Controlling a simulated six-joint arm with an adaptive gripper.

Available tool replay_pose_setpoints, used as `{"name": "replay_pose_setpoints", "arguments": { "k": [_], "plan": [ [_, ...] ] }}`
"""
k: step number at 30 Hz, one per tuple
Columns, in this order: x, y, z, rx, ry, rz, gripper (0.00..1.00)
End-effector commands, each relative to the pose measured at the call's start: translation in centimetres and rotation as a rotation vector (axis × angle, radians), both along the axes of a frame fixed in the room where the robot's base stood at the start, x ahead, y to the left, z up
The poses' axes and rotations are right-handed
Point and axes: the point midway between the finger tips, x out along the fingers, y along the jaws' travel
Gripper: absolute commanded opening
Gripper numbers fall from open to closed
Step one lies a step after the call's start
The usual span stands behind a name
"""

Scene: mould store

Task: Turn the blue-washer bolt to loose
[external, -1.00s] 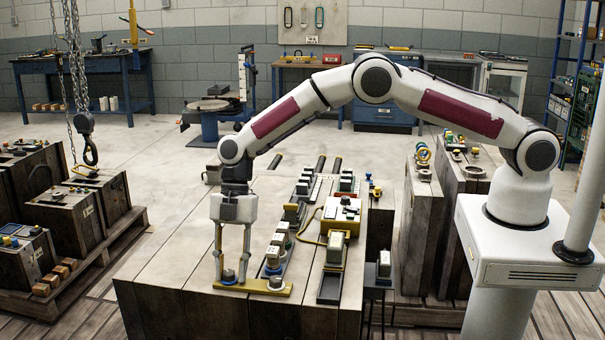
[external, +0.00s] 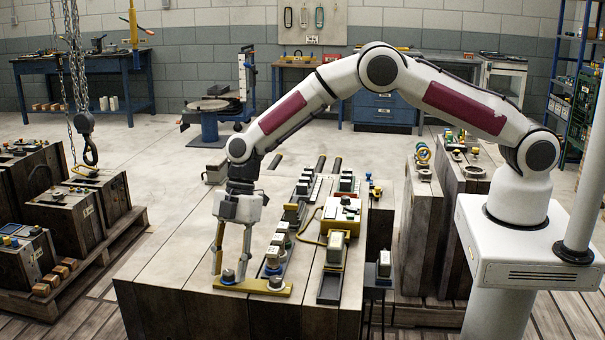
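The blue-washer bolt (external: 228,277) stands on a yellow plate (external: 255,288) at the front of the wooden block top. Its dark head shows above a blue ring. A second bolt (external: 276,282) sits at the plate's right end, with a pale or grey washer. My gripper (external: 230,273) points down over the blue-washer bolt, its fingers apart on either side of the head. A gap seems to show between fingers and head; contact is too small to be sure of. The head's turn angle and any marking for loose cannot be made out.
Right of the bolts, a rail with several small blocks (external: 273,262) runs back. A dark tray (external: 329,288) with an upright block and a yellow box (external: 341,214) stand further right. The block's left top (external: 170,265) is clear. A chain hook (external: 89,152) hangs at left.

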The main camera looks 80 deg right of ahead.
Motion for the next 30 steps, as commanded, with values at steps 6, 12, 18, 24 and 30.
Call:
{"name": "replay_pose_setpoints", "arguments": {
  "k": [6,12,18,24,30],
  "plan": [
    [-0.16,0.07,0.02,-0.001,0.000,-0.140,0.36],
    [-0.25,0.14,0.03,0.000,0.001,-0.261,0.36],
    [-0.27,0.14,0.00,-0.001,0.001,-0.369,0.36],
    [-0.32,0.21,0.02,0.000,0.000,-0.464,0.36],
    [-0.34,0.22,-0.01,-0.001,-0.001,-0.549,0.36]
  ]
}}
